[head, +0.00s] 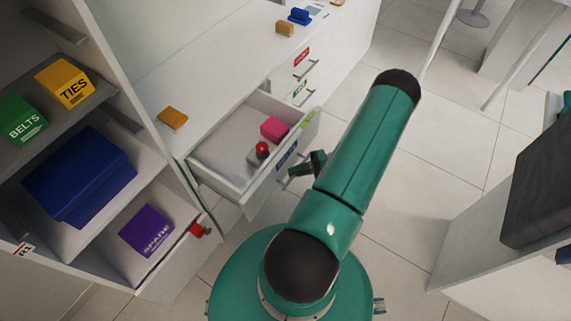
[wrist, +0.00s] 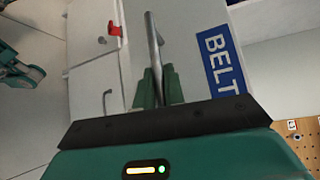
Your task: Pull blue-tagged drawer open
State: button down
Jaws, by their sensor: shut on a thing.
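The blue-tagged drawer (head: 222,152) stands open from the white cabinet, with its inside showing in the head view. Its blue tag (head: 287,155) is on the front panel; in the wrist view the blue tag (wrist: 221,60) reads "BELT". A pink box (head: 274,129) and a small red-topped item (head: 262,150) are inside. My gripper (head: 298,170) is at the drawer front. In the wrist view my green fingers (wrist: 159,88) are shut on the bar handle (wrist: 152,38). The handle's lower end is hidden by my gripper.
Drawers with a red tag (head: 302,55) and a green tag (head: 299,90) are closed farther along. An open shelf unit at left holds a yellow TIES box (head: 65,83), green BELTS box (head: 22,120), blue boxes (head: 80,172) and purple SPARE box (head: 147,231).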

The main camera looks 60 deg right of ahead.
jog(key=shift+s+d, duration=0.1)
jog(key=shift+s, duration=0.45)
jog(key=c, duration=1.5)
grip_release()
jog(key=v, duration=1.3)
jog(key=shift+s+d, duration=0.25)
jog(key=shift+d, duration=0.05)
